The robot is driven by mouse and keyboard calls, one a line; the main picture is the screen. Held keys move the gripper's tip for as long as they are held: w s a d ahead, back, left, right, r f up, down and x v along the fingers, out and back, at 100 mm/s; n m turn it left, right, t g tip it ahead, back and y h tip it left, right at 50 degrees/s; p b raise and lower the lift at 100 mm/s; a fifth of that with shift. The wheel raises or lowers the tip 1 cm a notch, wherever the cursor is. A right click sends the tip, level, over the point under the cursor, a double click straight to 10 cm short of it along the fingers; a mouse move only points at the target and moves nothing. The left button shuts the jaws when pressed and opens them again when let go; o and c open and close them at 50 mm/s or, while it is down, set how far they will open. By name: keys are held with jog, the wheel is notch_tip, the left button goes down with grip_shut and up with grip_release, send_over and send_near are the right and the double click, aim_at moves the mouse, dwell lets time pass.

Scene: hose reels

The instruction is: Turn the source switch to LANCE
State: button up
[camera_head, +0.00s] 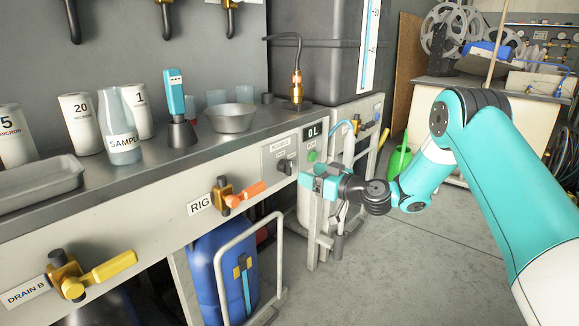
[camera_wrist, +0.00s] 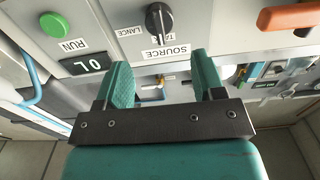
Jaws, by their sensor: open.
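The source switch (camera_wrist: 159,20) is a black rotary knob on the grey panel, under my gripper's far side in the wrist view, where the picture is upside down. Labels SOURCE (camera_wrist: 166,52) and LANCE (camera_wrist: 130,31) show beside it; a third label is partly hidden by the knob. Its pointer seems to lie closer to that third label than to LANCE, though this is hard to tell. The switch (camera_head: 285,166) also shows in the head view, left of my gripper (camera_head: 317,180). My gripper (camera_wrist: 161,72) is open and empty, its teal fingers apart from the knob.
A green RUN button (camera_wrist: 54,24) and a 0 L display (camera_wrist: 88,65) sit beside the switch. The orange RIG valve handle (camera_head: 245,194) and yellow DRAIN B handle (camera_head: 108,267) stick out of the bench front. A blue drum (camera_head: 207,275) stands below.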

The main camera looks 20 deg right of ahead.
aim_at(291, 167)
jog(key=x, duration=0.8)
jog(key=shift+b, duration=0.4)
jog(key=shift+c, duration=0.4)
jog(key=c, duration=0.8)
jog(key=shift+m, duration=0.3)
jog(key=m+p, duration=0.1)
jog(key=m, duration=0.2)
jog(key=shift+w+r, duration=0.1)
jog(key=m+p, duration=0.2)
jog(key=m, duration=0.2)
jog(key=shift+d, duration=0.1)
jog(key=m+p, duration=0.1)
jog(key=m, duration=0.3)
jog(key=m+p, duration=0.1)
jog(key=m, duration=0.1)
jog(key=shift+w+d+f+p, duration=0.1)
jog(key=shift+w+f+p, duration=0.05)
jog(key=shift+f+p, duration=0.15)
jog(key=shift+m, duration=0.3)
